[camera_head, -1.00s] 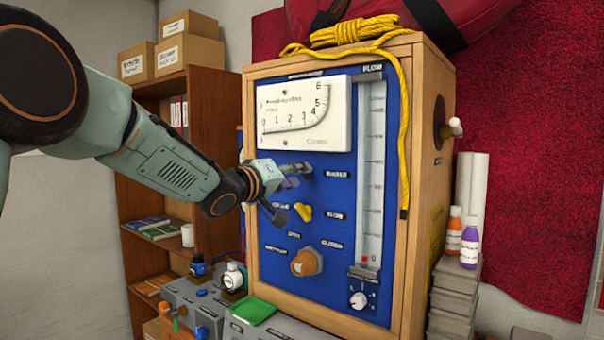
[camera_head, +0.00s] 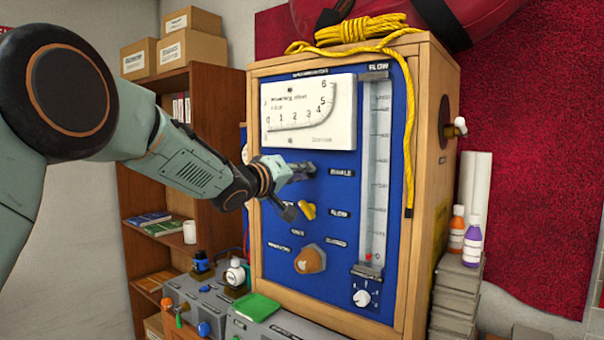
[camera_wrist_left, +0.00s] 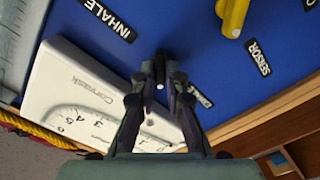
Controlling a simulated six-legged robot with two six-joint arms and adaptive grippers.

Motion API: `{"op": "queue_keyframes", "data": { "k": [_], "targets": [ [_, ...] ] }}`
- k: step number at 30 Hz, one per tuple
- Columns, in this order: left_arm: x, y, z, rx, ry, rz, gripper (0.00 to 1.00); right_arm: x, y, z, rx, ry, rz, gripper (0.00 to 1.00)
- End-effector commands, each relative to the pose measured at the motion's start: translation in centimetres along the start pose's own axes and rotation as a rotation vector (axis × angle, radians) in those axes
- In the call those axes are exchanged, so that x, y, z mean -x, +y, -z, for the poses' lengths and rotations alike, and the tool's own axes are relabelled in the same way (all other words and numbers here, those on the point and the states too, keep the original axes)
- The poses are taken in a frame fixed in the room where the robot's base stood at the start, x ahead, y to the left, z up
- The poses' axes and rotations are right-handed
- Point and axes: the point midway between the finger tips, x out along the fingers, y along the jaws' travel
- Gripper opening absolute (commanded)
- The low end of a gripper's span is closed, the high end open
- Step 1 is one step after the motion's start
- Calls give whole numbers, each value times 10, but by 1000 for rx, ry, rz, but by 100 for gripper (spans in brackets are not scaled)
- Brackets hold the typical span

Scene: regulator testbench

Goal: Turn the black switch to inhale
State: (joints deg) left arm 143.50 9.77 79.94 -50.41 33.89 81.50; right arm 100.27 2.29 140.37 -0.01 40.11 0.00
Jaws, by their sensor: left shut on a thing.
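The black switch (camera_wrist_left: 160,66) shows in the left wrist view on the blue panel (camera_wrist_left: 195,40), between the fingertips of my left gripper (camera_wrist_left: 161,84). My left gripper (camera_head: 302,172) is shut on the switch, below the white gauge in the head view. Its fingers hide most of the switch there. The INHALE label (camera_wrist_left: 108,20) is at the upper left in the wrist view, and the same label shows right of the gripper in the head view (camera_head: 341,173). Another label (camera_wrist_left: 201,97) is partly hidden behind a finger. My right gripper is not in view.
The white gauge (camera_head: 310,112) is just above my gripper. A yellow knob (camera_head: 308,210) and an orange-brown knob (camera_head: 310,260) are below it. The flow tube (camera_head: 374,170) stands at right, with a yellow rope (camera_head: 410,130) hanging beside it. Bottles (camera_head: 472,243) stand outside the cabinet.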

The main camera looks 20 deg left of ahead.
Motion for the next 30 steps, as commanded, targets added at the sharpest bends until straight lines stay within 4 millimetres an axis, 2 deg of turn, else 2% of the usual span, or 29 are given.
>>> {"op": "queue_keyframes", "data": {
  "k": [17, 30],
  "targets": [
    [0, -1, -3, -56, -7, 2, 0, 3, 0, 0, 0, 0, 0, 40],
    [0, -2, -4, -405, -9, 2, 0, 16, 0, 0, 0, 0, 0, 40]
  ]
}}
